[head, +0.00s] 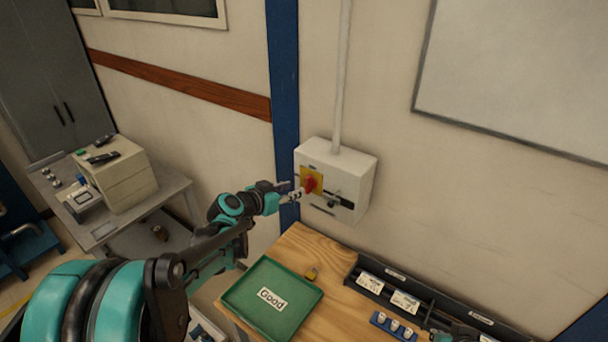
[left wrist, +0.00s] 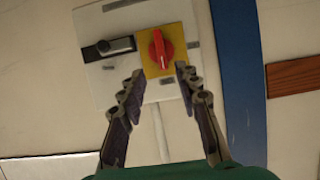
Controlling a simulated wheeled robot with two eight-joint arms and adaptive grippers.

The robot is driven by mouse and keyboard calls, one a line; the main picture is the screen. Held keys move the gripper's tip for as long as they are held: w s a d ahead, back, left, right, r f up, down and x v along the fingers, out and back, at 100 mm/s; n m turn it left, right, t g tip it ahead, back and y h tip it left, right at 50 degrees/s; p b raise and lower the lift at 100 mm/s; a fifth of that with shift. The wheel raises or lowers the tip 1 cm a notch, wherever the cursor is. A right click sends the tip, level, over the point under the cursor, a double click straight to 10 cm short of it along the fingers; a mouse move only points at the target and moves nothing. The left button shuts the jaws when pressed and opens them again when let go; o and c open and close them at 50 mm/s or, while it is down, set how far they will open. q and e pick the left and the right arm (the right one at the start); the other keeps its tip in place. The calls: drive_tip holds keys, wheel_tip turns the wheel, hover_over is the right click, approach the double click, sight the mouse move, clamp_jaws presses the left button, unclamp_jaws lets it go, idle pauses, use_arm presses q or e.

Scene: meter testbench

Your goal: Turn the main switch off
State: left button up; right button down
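The main switch is a red rotary knob (head: 310,184) on a yellow plate, on the front of a white wall box (head: 352,175). In the left wrist view the red knob (left wrist: 160,50) stands between the fingertips and just beyond them, its handle roughly along the picture's vertical. My left gripper (head: 290,191) is in front of the box, at the knob's left in the head view. In the left wrist view my left gripper (left wrist: 158,75) has its fingers spread, with nothing between them. Whether a finger touches the knob I cannot tell. A part of my right arm (head: 455,335) shows at the bottom edge; its fingers cannot be made out.
A black handle (left wrist: 108,47) sits beside the knob on the box. A blue pillar (head: 284,80) stands left of the box.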

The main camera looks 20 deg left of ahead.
sight(306, 184)
use_arm(q)
drive_tip(key=x, duration=0.8)
drive_tip(key=shift+w+a, duration=0.1)
clamp_jaws()
